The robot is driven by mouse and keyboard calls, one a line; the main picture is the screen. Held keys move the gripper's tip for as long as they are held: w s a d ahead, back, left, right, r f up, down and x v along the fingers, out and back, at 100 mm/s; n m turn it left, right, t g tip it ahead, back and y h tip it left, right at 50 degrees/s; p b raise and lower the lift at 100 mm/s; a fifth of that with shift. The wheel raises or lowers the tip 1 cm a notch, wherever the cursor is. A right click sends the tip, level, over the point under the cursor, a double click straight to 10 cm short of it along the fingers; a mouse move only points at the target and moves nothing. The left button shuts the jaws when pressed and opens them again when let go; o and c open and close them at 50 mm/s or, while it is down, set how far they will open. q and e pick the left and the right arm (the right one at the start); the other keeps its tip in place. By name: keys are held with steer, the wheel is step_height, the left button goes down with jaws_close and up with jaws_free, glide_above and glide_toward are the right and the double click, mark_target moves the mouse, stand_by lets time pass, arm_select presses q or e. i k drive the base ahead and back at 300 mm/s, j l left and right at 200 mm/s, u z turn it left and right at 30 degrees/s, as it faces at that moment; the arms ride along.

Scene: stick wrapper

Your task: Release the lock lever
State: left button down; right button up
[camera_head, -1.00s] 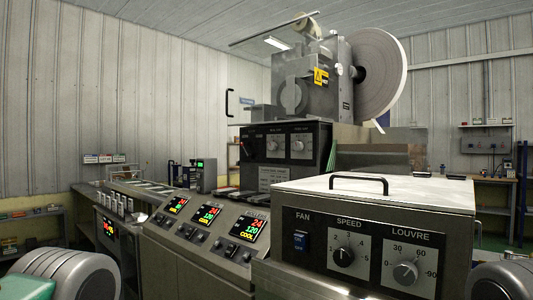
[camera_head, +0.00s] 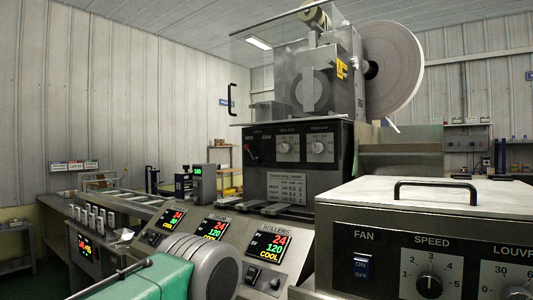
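The wrapping machine's dark upper panel (camera_head: 298,160) stands in the middle of the view. The lever looks tilted. Part of my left arm, green and grey, shows at the bottom left, in front of the lower console. Neither of my grippers' fingertips shows, and nothing of mine touches the lever.
A clear guard (camera_head: 250,75) and large white reel (camera_head: 391,72) are above the panel. The sloped console (camera_head: 200,228) with lit displays is below it. A white-topped fan control box (camera_head: 425,240) fills the lower right. A conveyor (camera_head: 130,200) runs off left.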

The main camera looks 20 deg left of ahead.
mark_target(255, 160)
steer(key=j+z, duration=0.3)
steer(key=j, duration=2.65)
steer(key=i, duration=0.05)
